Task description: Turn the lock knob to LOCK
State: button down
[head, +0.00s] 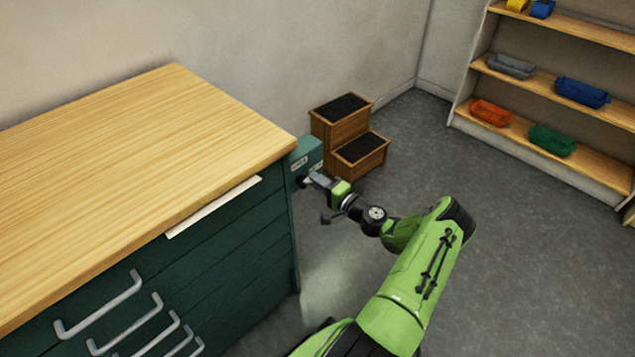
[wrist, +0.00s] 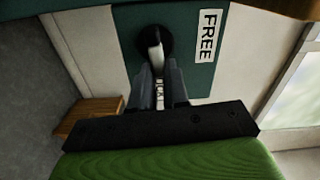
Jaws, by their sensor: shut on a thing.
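The lock knob (wrist: 153,42) is round and black with a pale bar across it, on a green panel (wrist: 188,70) in the wrist view. A white label reading FREE (wrist: 208,36) is to the right of the knob there. My gripper (wrist: 160,72) is shut on the knob's pale bar, and its fingers cover the lower part of the knob. In the head view my gripper (head: 306,181) reaches the green lock box (head: 308,153) at the cabinet's right end. The label text there is too small to read, and no LOCK label shows clearly.
The green drawer cabinet (head: 230,240) with a wooden top (head: 150,140) stands left of my arm. A wooden step stool (head: 360,148) is just behind the lock box. A shelf with coloured bins (head: 555,140) is at the right. The floor between is clear.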

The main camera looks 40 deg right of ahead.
jog(key=shift+f+m, duration=0.2)
jog(key=shift+m, duration=0.4)
jog(key=c, duration=1.1)
grip_release()
jog(key=s+p, duration=0.1)
jog(key=s, duration=0.4)
jog(key=s+p, duration=0.1)
jog(key=s, duration=0.9)
jog(key=shift+s+d+p, duration=0.25)
jog(key=shift+s+p, duration=0.15)
jog(key=shift+w, duration=0.1)
